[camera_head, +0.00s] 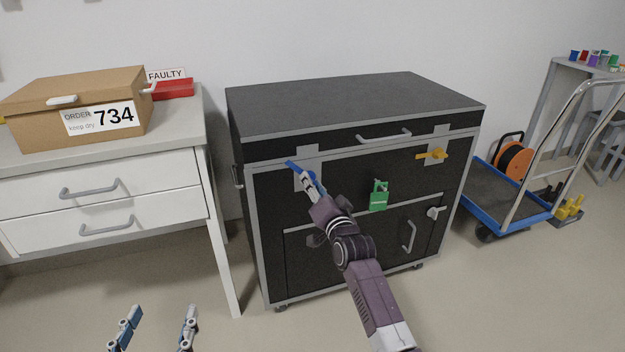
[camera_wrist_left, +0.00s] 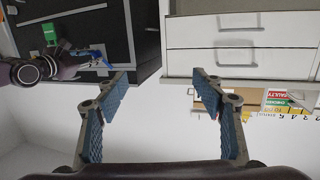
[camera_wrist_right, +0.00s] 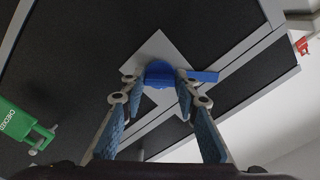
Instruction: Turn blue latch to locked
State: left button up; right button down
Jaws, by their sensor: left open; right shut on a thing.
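The blue latch (camera_head: 292,165) is on the left front of the black case (camera_head: 345,190), on a grey plate under the lid seam. In the right wrist view the blue latch (camera_wrist_right: 160,74) has a round hub between my fingertips and a bar (camera_wrist_right: 204,76) reaching out to the right. My right gripper (camera_head: 308,180) is shut on the latch; its fingers hide part of it in the head view. My left gripper (camera_head: 155,318) is open and empty, low at the front left; its fingers also show in the left wrist view (camera_wrist_left: 160,82).
A yellow latch (camera_head: 432,154) and a green tag (camera_head: 378,195) are on the case front, right of my right gripper. A white drawer unit (camera_head: 100,195) with a cardboard box (camera_head: 75,105) stands left. A blue-edged trolley (camera_head: 510,200) stands right. Floor in front is clear.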

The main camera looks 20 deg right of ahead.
pick_arm(q)
jog(key=s+a+f+g+y+p, duration=0.1)
jog(key=s+a+f+g+p, duration=0.1)
jog(key=s+f+g, duration=0.4)
jog(key=s+a+f+g+y+p, duration=0.2)
jog(key=s+a+f+g, duration=0.2)
jog(key=s+f, duration=0.6)
jog(key=shift+s+a+f+n+g, duration=0.25)
jog(key=shift+s+f+n+g, duration=0.1)
jog(key=shift+g, duration=0.55)
pick_arm(e)
jog(key=shift+m, duration=4.5)
jog(key=c, duration=1.5)
grip_release()
jog(key=shift+s, duration=0.1)
jog(key=s, duration=1.2)
jog(key=shift+d, duration=0.25)
